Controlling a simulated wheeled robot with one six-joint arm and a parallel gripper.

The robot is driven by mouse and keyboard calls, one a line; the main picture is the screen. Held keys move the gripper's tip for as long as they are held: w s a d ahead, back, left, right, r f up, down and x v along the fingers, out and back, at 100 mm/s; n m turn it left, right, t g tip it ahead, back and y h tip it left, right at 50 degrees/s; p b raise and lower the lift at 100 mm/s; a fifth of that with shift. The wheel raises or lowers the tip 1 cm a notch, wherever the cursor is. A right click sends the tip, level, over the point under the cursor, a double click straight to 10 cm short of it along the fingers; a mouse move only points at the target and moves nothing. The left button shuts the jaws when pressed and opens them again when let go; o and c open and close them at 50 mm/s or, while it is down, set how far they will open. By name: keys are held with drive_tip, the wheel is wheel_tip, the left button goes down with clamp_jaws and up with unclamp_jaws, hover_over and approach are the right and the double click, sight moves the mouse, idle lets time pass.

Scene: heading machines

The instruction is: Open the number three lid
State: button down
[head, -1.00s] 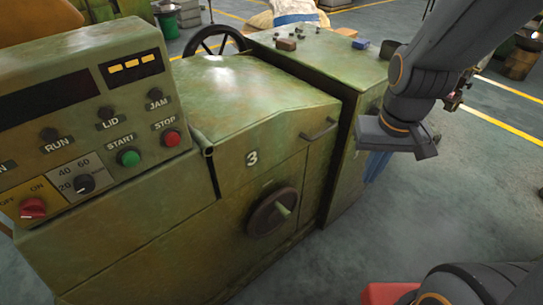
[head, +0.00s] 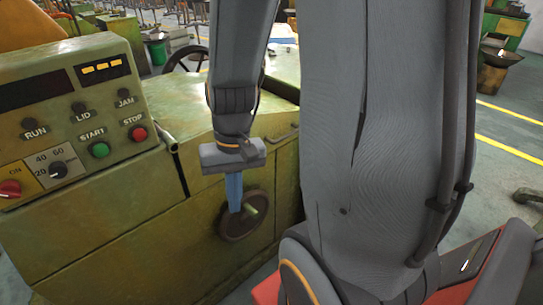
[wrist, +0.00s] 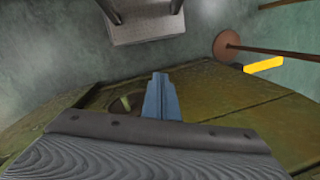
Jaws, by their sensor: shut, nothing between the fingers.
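The lid (head: 185,112) of the number three machine is a worn green sloped cover, and it looks closed. Its bar handle (head: 284,136) shows only partly, just right of my wrist. My gripper (head: 234,208) has blue fingers, shut and empty, pointing down in front of the machine's front face. The fingers overlap the dark handwheel (head: 240,224) in the head view; I cannot tell whether they touch it. The painted 3 is hidden behind my gripper. In the wrist view the shut fingers (wrist: 162,80) stand above the green machine front, with the handwheel (wrist: 122,104) beside them.
The control panel (head: 75,112) with RUN, LID, JAM, START and STOP buttons stands at left. A spoked black wheel (head: 186,58) is behind the lid. My arm hides much of the machine's right side. Open floor with yellow lines (head: 510,150) lies to the right.

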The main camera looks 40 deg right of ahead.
wheel_tip(320, 180, down, 8)
drive_tip(key=m+y+b, duration=0.6)
drive_tip(key=m+y, duration=0.1)
drive_tip(key=m, duration=0.3)
drive_tip(key=w+d+f+m+t+y+b, duration=0.2)
drive_tip(key=w+d+m+t+y+b, duration=0.2)
drive_tip(key=w+d+m+t, duration=0.3)
drive_tip(key=d+f+m+t+h+b, duration=0.3)
drive_tip(key=d+m+t+h, duration=0.3)
drive_tip(key=d, duration=0.6)
drive_tip(key=d+f+m+t+h+b, duration=0.2)
drive_tip(key=d+m+t+h, duration=0.35)
drive_tip(key=d+m, duration=0.4)
drive_tip(key=w+d+r+p, duration=0.1)
drive_tip(key=w+r, duration=0.3)
drive_tip(key=w, duration=0.6)
drive_tip(key=shift+w+d+r+n+p, duration=0.15)
drive_tip(key=shift+w+d+n+p, duration=0.15)
drive_tip(key=shift+n+p, duration=0.15)
drive_tip(key=shift+t+y, duration=0.25)
